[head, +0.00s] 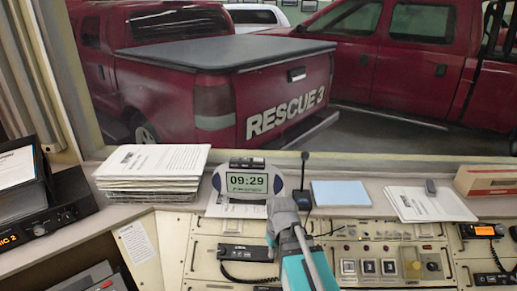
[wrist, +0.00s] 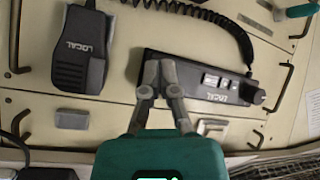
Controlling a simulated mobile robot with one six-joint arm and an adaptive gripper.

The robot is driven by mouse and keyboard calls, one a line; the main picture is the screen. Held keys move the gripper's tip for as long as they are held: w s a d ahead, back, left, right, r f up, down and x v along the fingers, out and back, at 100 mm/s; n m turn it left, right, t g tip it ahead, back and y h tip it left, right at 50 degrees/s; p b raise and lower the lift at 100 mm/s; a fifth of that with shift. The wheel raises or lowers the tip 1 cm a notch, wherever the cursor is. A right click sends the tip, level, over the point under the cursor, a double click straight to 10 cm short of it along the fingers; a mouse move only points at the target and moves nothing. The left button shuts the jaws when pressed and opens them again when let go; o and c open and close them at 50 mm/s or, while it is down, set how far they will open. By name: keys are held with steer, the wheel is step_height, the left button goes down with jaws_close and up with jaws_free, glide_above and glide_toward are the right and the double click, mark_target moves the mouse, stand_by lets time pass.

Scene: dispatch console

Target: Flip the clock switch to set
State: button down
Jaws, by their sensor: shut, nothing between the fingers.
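The clock (head: 246,183) stands upright on the ledge below the window, in the middle of the head view. It has a rounded grey case, a lit green face reading 09:29 and a dark part on top. I cannot make out its switch or which way it is set. My grey and teal arm rises from the bottom of the head view to just right of and in front of the clock; the fingers are not clear there. In the wrist view my gripper (wrist: 159,70) is shut and empty, its fingertips overlapping the end of a black LOCAL radio unit; contact cannot be told.
A paper stack (head: 153,172) lies left of the clock. A thin microphone (head: 303,182) stands close on its right, with a blue pad (head: 341,193) beyond. The console below carries handles, switches and buttons. A black handset (wrist: 79,50) and coiled cord (wrist: 205,14) show in the wrist view.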

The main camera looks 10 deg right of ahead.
steer(key=w+d+r+n+t+y+p, duration=0.1)
steer(key=w+d+r+n+y+p, duration=0.1)
steer(key=w+r+p, duration=0.5)
steer(key=w+d+r+n+y+p, duration=0.3)
steer(key=w+r+n+p, duration=0.3)
steer(key=r+p, duration=0.4)
steer(key=w+d+r+n+t+y+p, duration=0.1)
steer(key=w+d+r+n+y+p, duration=0.2)
steer(key=r, duration=1.3)
steer(key=w+n+p, duration=0.2)
steer(key=w+p, duration=0.3)
steer(key=shift+w+r+t+y+p, duration=0.2)
steer(key=shift+r+t+y+p, duration=0.1)
steer(key=shift+r+y+p, duration=0.1)
steer(key=shift+f, duration=0.1)
steer(key=b, duration=0.7)
glide_above(260, 159)
step_height(260, 159, down, 6)
steer(key=shift+f, duration=0.2)
steer(key=shift+a+f+b, duration=0.2)
steer(key=shift+f+b, duration=1.45)
steer(key=shift+f, duration=0.1)
steer(key=shift+d, duration=0.15)
